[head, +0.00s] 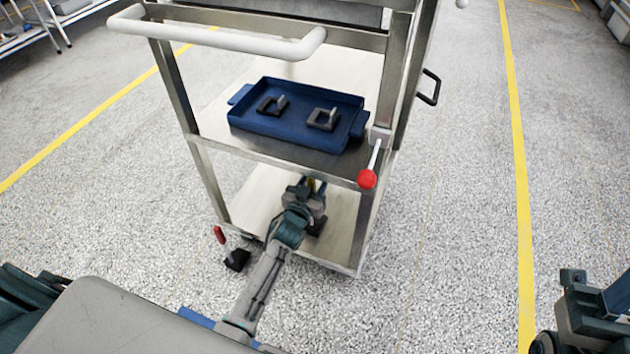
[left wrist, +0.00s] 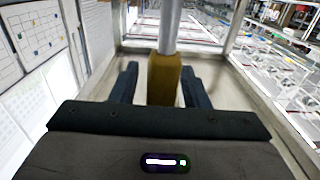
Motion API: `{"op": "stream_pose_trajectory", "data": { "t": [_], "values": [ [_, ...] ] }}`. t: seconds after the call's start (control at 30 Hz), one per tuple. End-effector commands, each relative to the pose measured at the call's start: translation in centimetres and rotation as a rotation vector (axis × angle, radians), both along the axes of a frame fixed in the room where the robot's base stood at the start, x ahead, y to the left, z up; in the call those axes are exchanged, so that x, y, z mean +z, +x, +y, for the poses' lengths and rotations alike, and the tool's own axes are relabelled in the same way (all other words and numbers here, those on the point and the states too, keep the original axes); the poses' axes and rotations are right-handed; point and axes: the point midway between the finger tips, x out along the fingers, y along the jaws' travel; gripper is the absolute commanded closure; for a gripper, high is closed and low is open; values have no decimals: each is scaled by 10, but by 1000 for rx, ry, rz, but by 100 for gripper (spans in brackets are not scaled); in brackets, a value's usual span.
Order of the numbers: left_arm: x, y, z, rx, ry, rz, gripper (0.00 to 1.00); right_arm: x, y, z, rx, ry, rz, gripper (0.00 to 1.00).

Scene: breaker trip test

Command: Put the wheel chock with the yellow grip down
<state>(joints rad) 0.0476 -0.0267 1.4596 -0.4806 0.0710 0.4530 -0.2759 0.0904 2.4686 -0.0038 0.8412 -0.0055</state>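My left gripper (head: 311,186) reaches low into the cart, just above its lower shelf (head: 258,192). The yellow grip (left wrist: 164,80) stands upright between its two fingers in the left wrist view. A narrow gap shows beside the left finger; the right finger is close to or against the grip. A grey rod continues from the grip. The dark chock body (head: 316,226) shows partly beside the gripper, at the lower shelf; contact underneath is hidden. My right gripper (head: 592,292) is at the bottom right corner, away from the cart; its fingers do not show clearly.
A red-knobbed lever (head: 367,179) sticks out at the cart's right post. Another dark chock (head: 237,260) with a red grip (head: 219,235) is on the floor. Floor right of the cart is clear.

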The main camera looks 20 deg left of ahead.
Motion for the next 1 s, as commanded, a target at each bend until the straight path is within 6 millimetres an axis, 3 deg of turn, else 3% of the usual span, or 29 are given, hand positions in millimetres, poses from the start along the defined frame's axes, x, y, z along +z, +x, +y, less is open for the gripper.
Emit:
{"op": "stream_pose_trajectory", "data": {
  "t": [0.23, 0.7, 1.0],
  "values": [
    [2, -8, 0, 0, 0, 1, 58, 3, 0, 0, 0, 0, 1, 64],
    [1, -99, 3, 0, 0, 1, 58, -1, 2, 0, 1, -7, 32, 64],
    [2, -120, 4, 0, 0, -1, 58, 1, 1, 0, 1, -8, 27, 64]
  ]
}}
